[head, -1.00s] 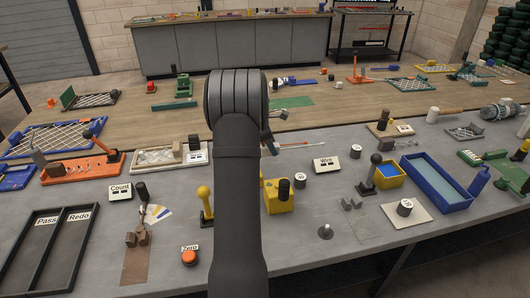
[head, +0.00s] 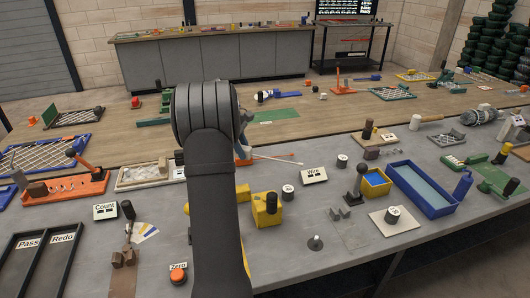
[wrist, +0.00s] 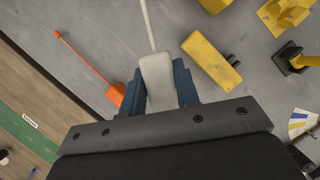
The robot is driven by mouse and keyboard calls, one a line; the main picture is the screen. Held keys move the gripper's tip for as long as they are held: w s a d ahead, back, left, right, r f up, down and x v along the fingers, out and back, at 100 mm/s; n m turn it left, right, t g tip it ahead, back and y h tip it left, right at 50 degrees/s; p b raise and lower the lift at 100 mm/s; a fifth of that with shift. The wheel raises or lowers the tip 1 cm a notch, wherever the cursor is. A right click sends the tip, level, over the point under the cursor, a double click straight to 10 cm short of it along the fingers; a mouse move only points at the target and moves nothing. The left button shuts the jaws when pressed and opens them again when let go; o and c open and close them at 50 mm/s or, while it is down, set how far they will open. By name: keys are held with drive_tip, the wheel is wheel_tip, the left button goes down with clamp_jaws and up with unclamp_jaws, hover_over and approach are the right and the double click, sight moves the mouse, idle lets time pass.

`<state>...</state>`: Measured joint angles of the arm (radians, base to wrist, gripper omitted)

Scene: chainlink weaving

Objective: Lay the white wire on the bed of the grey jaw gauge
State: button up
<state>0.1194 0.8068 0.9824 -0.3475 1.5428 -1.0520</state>
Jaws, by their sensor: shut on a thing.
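My gripper (wrist: 158,88) is shut on the white block-like end of the white wire (wrist: 148,25), seen in the wrist view. The thin wire runs away from the fingers toward the top edge. In the head view the wire (head: 270,157) shows as a pale line to the right of my arm, and my gripper (head: 243,152) is mostly hidden behind it. A small grey piece with two upright jaws (head: 340,213), which looks like the grey jaw gauge, stands on the grey table to the right, apart from my gripper. Nothing visible lies between its jaws.
A yellow block (wrist: 210,60) and an orange stick (wrist: 88,60) lie near the gripper. A blue tray (head: 425,188) is farther right.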

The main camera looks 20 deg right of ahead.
drive_tip(key=a+m+g+y, duration=0.1)
drive_tip(key=a+m+y, duration=0.1)
drive_tip(key=a+m, duration=0.3)
drive_tip(key=n+t+y, duration=0.2)
drive_tip(key=n+t, duration=0.6)
drive_tip(key=n, duration=2.2)
hover_over(346, 227)
drive_tip(key=s, duration=0.2)
wheel_tip(346, 227, down, 4)
drive_tip(key=shift+w+f, duration=0.1)
drive_tip(key=shift+w, duration=0.05)
drive_tip(key=shift+f, duration=3.8)
drive_tip(key=shift+f, duration=0.7)
